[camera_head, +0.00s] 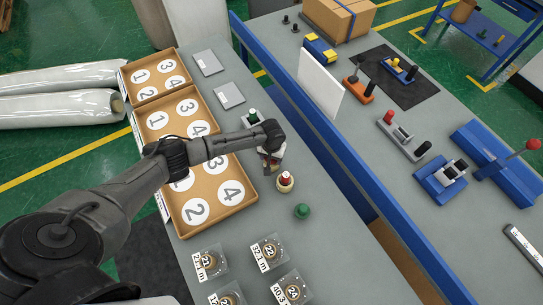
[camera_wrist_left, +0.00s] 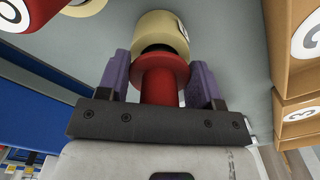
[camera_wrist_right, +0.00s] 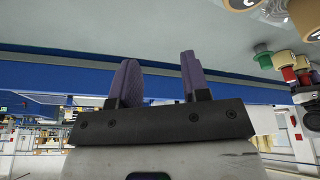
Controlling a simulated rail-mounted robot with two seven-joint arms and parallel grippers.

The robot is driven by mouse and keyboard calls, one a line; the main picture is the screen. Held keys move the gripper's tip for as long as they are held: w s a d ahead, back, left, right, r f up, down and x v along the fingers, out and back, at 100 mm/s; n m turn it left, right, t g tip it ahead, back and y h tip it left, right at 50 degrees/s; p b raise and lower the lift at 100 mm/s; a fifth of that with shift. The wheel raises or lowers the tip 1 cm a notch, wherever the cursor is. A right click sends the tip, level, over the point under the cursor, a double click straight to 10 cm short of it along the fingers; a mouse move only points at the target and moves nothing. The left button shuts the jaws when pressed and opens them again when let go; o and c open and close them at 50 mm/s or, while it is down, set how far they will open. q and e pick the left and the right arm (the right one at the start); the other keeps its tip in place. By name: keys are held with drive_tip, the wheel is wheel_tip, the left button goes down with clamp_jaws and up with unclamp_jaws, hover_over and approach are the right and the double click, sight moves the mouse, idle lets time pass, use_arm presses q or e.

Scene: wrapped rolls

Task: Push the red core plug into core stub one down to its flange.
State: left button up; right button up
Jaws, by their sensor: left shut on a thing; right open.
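My left gripper (camera_wrist_left: 158,82) is shut on the red core plug (camera_wrist_left: 160,85), with its purple fingers on either side of the plug's body. The plug's wide flange faces a cream core stub (camera_wrist_left: 165,30); a dark band shows between flange and stub, so the flange does not look seated. How deep the plug's end sits is hidden. The stub's label is cut off by the angle. In the head view my left gripper (camera_head: 270,160) is over the table beside the long cardboard tray. My right gripper (camera_wrist_right: 158,80) is open and empty, apart from the table items.
A cream stub with a red top (camera_head: 285,182) stands close right of my left gripper. A green plug (camera_head: 302,211) is nearer the front. The cardboard tray (camera_head: 222,215) is at left, clear labelled boxes (camera_head: 270,252) in front. A blue rail (camera_head: 350,165) borders the right side.

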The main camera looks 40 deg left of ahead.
use_arm(q)
drive_tip(key=shift+f, duration=0.45)
drive_tip(key=o, duration=1)
drive_tip(key=shift+r, duration=0.15)
wheel_tip(320, 180, up, 13)
drive_tip(key=shift+f+p, duration=0.1)
drive_tip(key=shift+p, duration=0.45)
drive_tip(key=shift+r, duration=0.45)
